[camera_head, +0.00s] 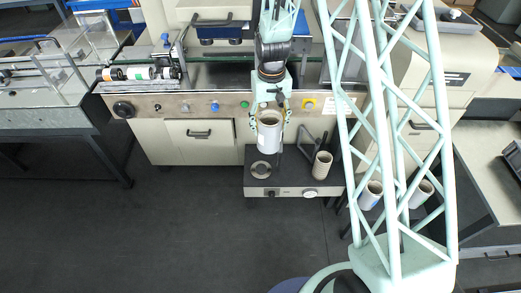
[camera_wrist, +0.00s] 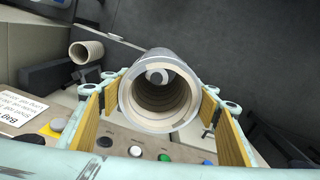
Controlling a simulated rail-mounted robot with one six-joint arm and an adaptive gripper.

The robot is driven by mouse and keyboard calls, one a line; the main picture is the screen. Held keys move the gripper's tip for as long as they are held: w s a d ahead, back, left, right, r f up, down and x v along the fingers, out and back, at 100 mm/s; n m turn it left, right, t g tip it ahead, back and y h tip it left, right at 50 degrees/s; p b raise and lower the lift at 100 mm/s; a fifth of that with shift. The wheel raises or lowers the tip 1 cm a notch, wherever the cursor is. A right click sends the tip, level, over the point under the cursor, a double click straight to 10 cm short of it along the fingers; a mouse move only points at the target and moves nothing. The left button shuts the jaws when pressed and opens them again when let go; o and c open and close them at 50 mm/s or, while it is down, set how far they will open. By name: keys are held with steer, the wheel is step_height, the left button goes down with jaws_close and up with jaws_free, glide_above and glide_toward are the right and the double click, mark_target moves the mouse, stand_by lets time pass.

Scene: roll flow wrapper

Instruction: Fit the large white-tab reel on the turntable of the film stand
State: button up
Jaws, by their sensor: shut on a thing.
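My gripper (camera_head: 270,118) is shut on a large pale reel (camera_head: 272,138) in front of the machine, and the reel hangs a little tilted. A whiter patch shows on its left side in the head view. In the wrist view the reel (camera_wrist: 133,97) sits between the yellow pads of my gripper (camera_wrist: 160,112), its open bore facing the camera. The film stand (camera_head: 284,187) is a dark-topped box below. Its round turntable (camera_head: 261,170) is at the left of the top, below the reel and apart from it in the head view. A pale round part shows through the bore.
A smaller beige reel (camera_head: 322,165) stands at the stand's right end, beside a dark bracket (camera_head: 304,146). Two more reels (camera_head: 371,193) (camera_head: 421,192) are farther right, behind my lattice frame. The machine's button panel (camera_head: 200,106) is close behind. The floor left of the stand is clear.

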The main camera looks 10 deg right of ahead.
steer(key=shift+w+f, duration=0.1)
steer(key=w+f+m+b, duration=0.1)
steer(key=w+f, duration=0.3)
steer(key=f, duration=0.5)
steer(key=w+f+m+b, duration=0.1)
steer(key=w+f, duration=0.3)
steer(key=f, duration=0.6)
steer(key=w+f+m+b, duration=0.2)
steer(key=w+f, duration=0.2)
steer(key=f, duration=0.6)
steer(key=shift+w+f, duration=0.25)
steer(key=shift+w, duration=0.1)
steer(key=shift+f, duration=0.15)
steer(key=shift+f+b, duration=0.5)
steer(key=shift+f, duration=1.3)
steer(key=shift+f+b, duration=0.9)
steer(key=shift+f, duration=0.5)
